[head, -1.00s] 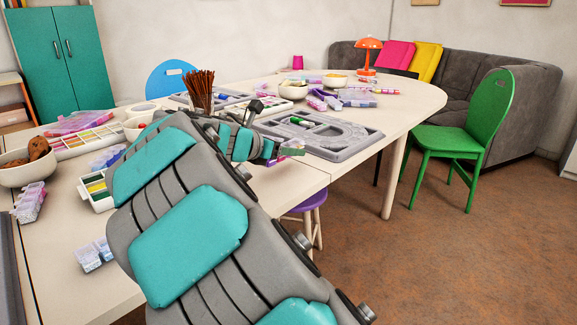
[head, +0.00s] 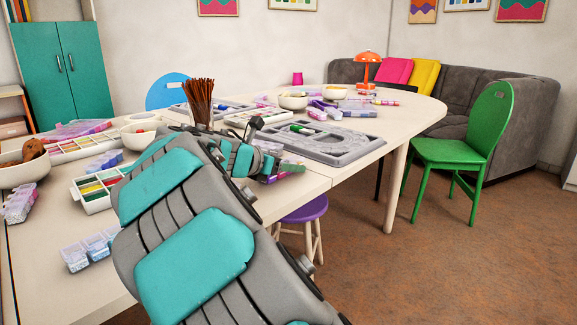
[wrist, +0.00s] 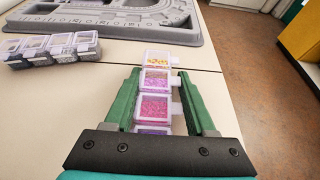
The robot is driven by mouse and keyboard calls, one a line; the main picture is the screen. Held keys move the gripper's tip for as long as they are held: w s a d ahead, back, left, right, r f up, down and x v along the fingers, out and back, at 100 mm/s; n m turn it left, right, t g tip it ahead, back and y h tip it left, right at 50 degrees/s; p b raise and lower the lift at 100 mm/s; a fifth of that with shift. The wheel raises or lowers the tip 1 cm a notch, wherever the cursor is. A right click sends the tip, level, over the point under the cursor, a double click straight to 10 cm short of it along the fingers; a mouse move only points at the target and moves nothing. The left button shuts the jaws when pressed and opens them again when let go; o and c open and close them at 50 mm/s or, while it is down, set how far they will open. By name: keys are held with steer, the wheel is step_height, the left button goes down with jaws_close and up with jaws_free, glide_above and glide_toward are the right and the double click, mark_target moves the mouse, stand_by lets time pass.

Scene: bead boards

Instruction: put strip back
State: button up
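A bead strip (wrist: 155,107) of clear boxes holds yellow, pink and purple beads. In the wrist view it lies lengthwise between the green fingers of my gripper (wrist: 159,75), its far end beyond the fingertips and its near end under the palm. The fingers are very close to its sides; I cannot tell whether they press on it. In the head view my gripper (head: 290,165) is by the table's front edge, with a pinkish part of the strip (head: 286,175) showing. The grey bead board (head: 350,150) lies just beyond, and also shows in the wrist view (wrist: 120,24).
Another strip of boxes (wrist: 52,49) lies left of my gripper in the wrist view. A pencil cup (head: 200,115), bowls (head: 293,101) and bead trays (head: 95,190) crowd the table. A purple stool (head: 305,210) stands below the edge; a green chair (head: 465,150) stands right.

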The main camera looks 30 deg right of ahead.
steer(key=o, duration=0.4)
steer(key=v, duration=1.1)
steer(key=shift+a+r+p, duration=0.15)
steer(key=shift+a+p, duration=0.05)
steer(key=shift+p, duration=0.1)
steer(key=shift+s+a+r, duration=0.1)
steer(key=shift+s+a, duration=0.1)
steer(key=shift+a, duration=0.05)
